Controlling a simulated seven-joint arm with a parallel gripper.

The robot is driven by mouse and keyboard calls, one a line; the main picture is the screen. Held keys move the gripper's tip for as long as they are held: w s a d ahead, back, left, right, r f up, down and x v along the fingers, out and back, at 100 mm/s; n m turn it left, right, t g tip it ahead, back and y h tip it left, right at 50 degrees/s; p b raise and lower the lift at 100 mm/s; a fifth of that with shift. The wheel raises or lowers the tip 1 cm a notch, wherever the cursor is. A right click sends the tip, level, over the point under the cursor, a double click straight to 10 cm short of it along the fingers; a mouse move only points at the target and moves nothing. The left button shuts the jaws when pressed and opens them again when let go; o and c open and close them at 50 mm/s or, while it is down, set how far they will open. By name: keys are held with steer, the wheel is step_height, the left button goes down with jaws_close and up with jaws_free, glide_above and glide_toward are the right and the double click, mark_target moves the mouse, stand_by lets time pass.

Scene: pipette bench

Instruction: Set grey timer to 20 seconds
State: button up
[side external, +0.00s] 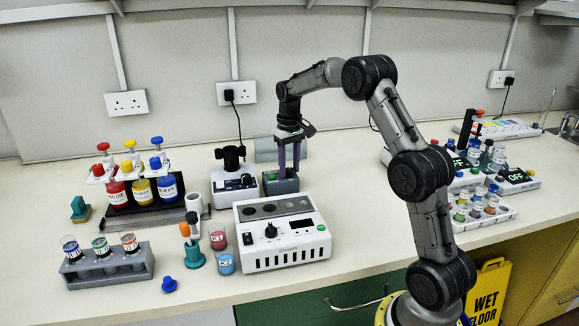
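A small dark grey box, which looks like the grey timer (284,187), stands on the bench behind the white block unit. A green patch shows at its top left; its display and any digits are too small to read. My gripper (289,170) points straight down over this box, with its fingertips at or just above its top. The fingers hide part of the top, and I cannot tell whether they touch it. Two purplish fingers show, but how far apart they are is unclear. Nothing is visibly held.
A white device with a black top (234,183) stands close to the left of the grey box. The white block unit (282,233) with a knob is in front. A pale grey box (266,149) lies behind. Dye bottles (167,187) stand further left. Bare bench lies to the right.

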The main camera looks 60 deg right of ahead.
mark_target(290, 169)
steer(key=shift+o, duration=0.9)
steer(key=shift+r, duration=0.1)
step_height(290, 169, up, 14)
steer(key=shift+f, duration=0.2)
